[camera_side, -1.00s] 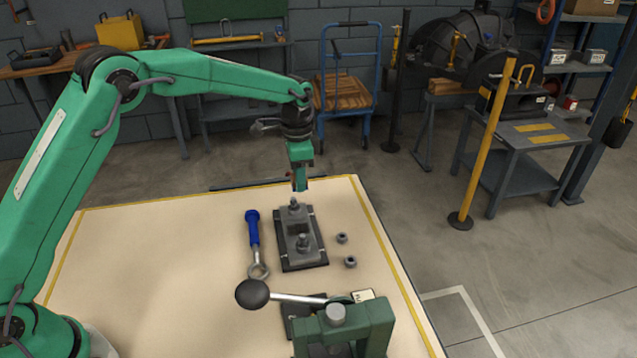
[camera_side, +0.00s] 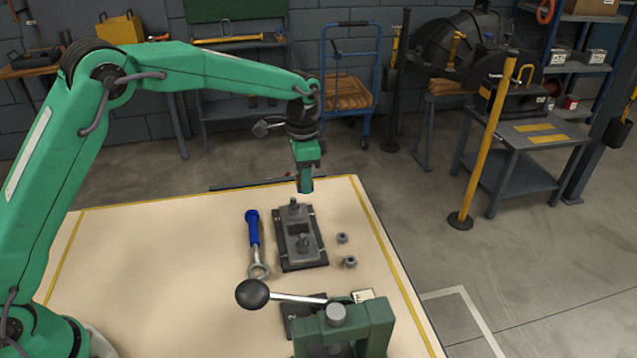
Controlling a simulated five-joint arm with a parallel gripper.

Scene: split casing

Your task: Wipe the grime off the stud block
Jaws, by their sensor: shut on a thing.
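The stud block (camera_side: 311,248) is a grey block on a dark plate, with two upright studs, one near its far end and one nearer the front. A dark patch (camera_side: 298,229) shows on its top between the studs. My gripper (camera_side: 305,187) points down beyond the block's far end, slightly right of the far stud (camera_side: 294,205). It looks raised and apart from the block. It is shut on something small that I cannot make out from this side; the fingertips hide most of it.
A blue-handled wrench (camera_side: 253,232) lies left of the block. Two loose nuts (camera_side: 342,238) (camera_side: 350,262) lie to its right. A green clamp (camera_side: 345,325) with a black-knobbed lever (camera_side: 253,294) stands in front. The left of the table (camera_side: 150,270) is clear.

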